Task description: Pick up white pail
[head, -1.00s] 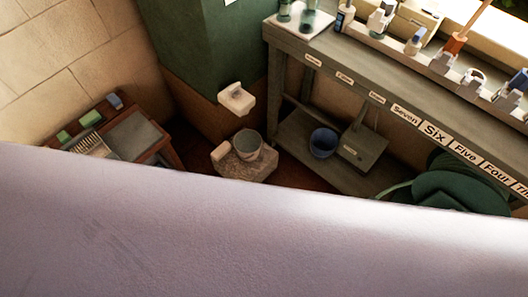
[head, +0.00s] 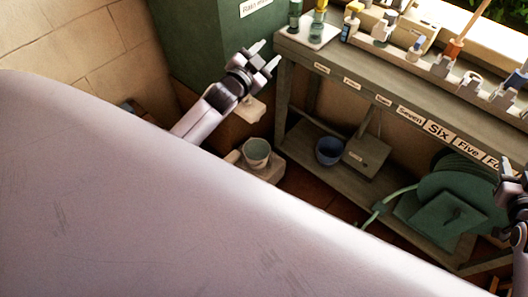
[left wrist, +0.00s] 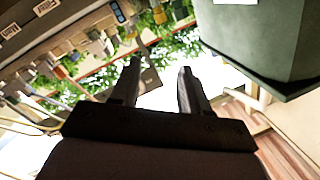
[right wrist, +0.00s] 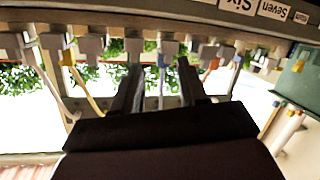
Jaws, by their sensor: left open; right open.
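The white pail (head: 256,153), pale grey-white and open at the top, stands upright on a low stone block (head: 268,171) beside the bench. My left gripper (head: 267,56) is open and empty, raised well above the pail in the picture and apart from it. Its two spread fingers also show in the left wrist view (left wrist: 160,68), with no pail between them. My right gripper (head: 511,170) is at the right edge of the head view, partly cut off. In the right wrist view (right wrist: 160,66) its fingers are open and empty.
A blue pail (head: 329,150) stands on the bench's lower shelf. A white wall fitting (head: 250,108) hangs just above the white pail. The bench (head: 340,76) with bottles lies to the right, a green hose reel (head: 455,190) below it. My own pale body hides the lower left.

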